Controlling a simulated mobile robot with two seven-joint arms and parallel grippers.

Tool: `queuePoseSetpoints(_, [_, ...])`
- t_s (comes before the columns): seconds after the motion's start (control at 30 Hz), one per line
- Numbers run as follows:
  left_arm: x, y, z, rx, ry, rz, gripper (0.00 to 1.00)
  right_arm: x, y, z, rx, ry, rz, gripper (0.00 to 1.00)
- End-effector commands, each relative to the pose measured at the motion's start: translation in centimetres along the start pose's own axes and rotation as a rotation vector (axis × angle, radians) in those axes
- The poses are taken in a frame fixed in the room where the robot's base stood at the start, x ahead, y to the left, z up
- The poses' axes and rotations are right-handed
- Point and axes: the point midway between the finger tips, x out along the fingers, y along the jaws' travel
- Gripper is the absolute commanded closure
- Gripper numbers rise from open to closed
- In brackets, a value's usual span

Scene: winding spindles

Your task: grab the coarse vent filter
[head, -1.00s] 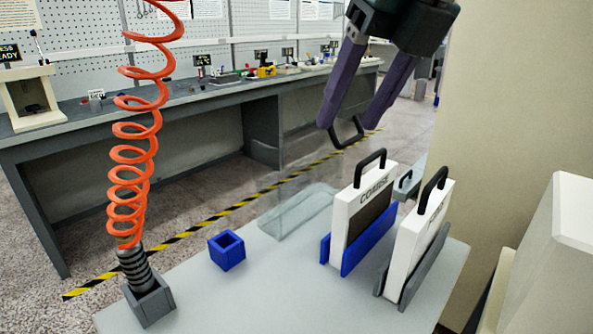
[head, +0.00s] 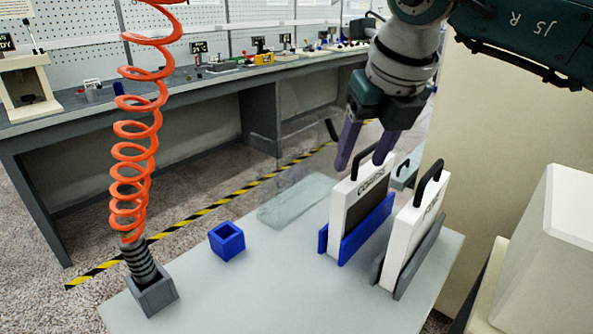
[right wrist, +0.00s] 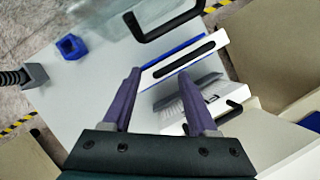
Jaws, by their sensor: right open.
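The coarse vent filter (head: 342,203) is a white panel labelled COARSE, upright in a blue holder (head: 366,231) on the grey table. In the right wrist view its top edge (right wrist: 223,43) carries a long dark bar, its handle seen from above. My right gripper (head: 363,157) is open just above the coarse filter, with its purple fingers pointing down. My left gripper is out of view.
A second white filter (head: 409,235) with a black handle stands close to the right in a grey holder. A see-through panel with a black handle (head: 332,130) is behind to the left. A blue box (head: 227,242) and orange coiled hose (head: 130,165) are left; white housing (head: 545,260) is right.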

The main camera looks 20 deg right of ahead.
Motion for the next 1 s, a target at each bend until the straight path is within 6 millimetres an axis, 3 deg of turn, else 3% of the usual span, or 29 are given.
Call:
queuePoseSetpoints(0.13, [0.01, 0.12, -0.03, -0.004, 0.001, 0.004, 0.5, -0.01, 0.03, -0.01, 0.0, 0.0, 0.001, 0.44])
queuePoseSetpoints(0.63, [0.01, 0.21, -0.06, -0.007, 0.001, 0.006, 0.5, -0.05, 0.04, 0.0, 0.0, 0.0, 0.001, 1.0])
queuePoseSetpoints(1.0, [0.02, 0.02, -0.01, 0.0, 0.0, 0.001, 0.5, -0.06, 0.03, 0.01, 0.0, 0.0, 0.001, 1.0])
